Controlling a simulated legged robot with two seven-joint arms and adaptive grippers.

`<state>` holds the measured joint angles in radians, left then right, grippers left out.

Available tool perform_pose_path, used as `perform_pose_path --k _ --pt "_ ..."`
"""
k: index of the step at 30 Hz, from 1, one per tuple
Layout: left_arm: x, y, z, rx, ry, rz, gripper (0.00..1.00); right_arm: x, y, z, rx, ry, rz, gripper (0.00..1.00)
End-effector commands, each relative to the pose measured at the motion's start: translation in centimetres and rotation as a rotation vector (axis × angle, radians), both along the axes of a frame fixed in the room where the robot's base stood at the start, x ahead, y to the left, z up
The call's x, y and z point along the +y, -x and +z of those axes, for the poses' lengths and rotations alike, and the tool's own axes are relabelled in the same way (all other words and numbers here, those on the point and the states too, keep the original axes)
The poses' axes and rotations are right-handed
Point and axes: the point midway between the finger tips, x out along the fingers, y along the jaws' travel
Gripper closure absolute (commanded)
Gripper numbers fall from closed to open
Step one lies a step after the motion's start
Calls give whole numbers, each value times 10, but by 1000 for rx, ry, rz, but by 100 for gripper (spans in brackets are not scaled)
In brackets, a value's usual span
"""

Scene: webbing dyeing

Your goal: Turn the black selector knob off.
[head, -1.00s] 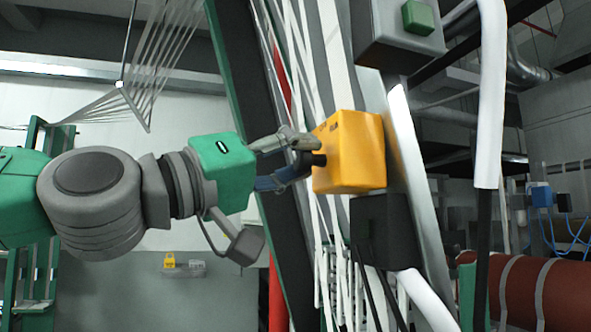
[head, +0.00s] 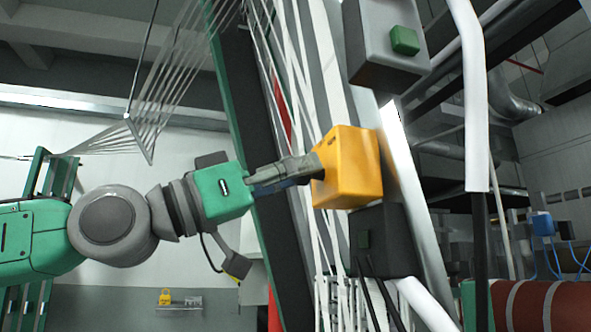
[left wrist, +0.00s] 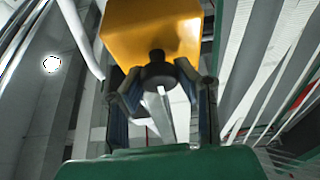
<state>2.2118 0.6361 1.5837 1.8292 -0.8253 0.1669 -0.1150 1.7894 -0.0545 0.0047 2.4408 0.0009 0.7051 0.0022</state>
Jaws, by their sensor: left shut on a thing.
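The black selector knob (left wrist: 157,66) sticks out of a yellow box (head: 353,168), which also shows at the top of the left wrist view (left wrist: 155,30). My left gripper (head: 317,168) reaches in from the left and is shut on the knob. In the left wrist view its two fingertips (left wrist: 158,78) sit on either side of the knob. In the head view the fingers hide most of the knob, so its pointer position cannot be told. My right gripper is not in view.
A grey box with a green button (head: 405,40) is above the yellow box, and a dark box (head: 385,240) is just below it. White webbing strands (head: 318,110) run behind my fingers. A white pipe (head: 475,100) stands to the right.

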Motion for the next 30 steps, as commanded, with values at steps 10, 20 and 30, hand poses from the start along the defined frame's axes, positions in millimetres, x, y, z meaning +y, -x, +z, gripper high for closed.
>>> perform_pose_path --k 10,20,30 --pt "-4 -2 -11 -14 -28 -3 100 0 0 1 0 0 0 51" --pt "-3 -2 -8 -16 -24 -3 51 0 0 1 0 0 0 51" --pt "4 2 -5 -22 -15 -1 51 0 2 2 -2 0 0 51"
